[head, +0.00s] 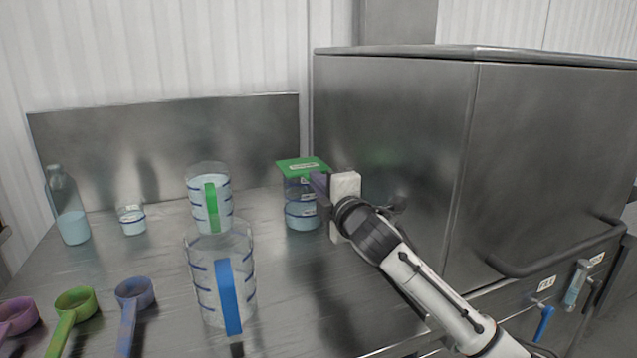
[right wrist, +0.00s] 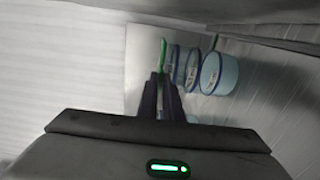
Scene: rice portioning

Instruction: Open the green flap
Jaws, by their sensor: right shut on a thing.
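The green flap (head: 302,166) is a flat green square with a pale label, on top of a clear container stack (head: 303,215) with blue rims. The stack stands at the back of the steel counter, left of the steel cabinet. My right gripper (head: 322,184) reaches it from the right and is shut on the flap's near right edge. In the right wrist view, the dark fingers (right wrist: 160,82) meet at the flap (right wrist: 163,52), seen edge-on as a thin green strip. The fingers hide the gripped edge. The flap looks about level in the head view. My left gripper is out of view.
A tall clear jug with a blue handle (head: 228,290) and one with a green handle (head: 211,200) stand left of the stack. A bottle (head: 68,215), a small cup (head: 131,220) and several coloured scoops (head: 135,292) are further left. The large steel cabinet (head: 390,135) blocks the right.

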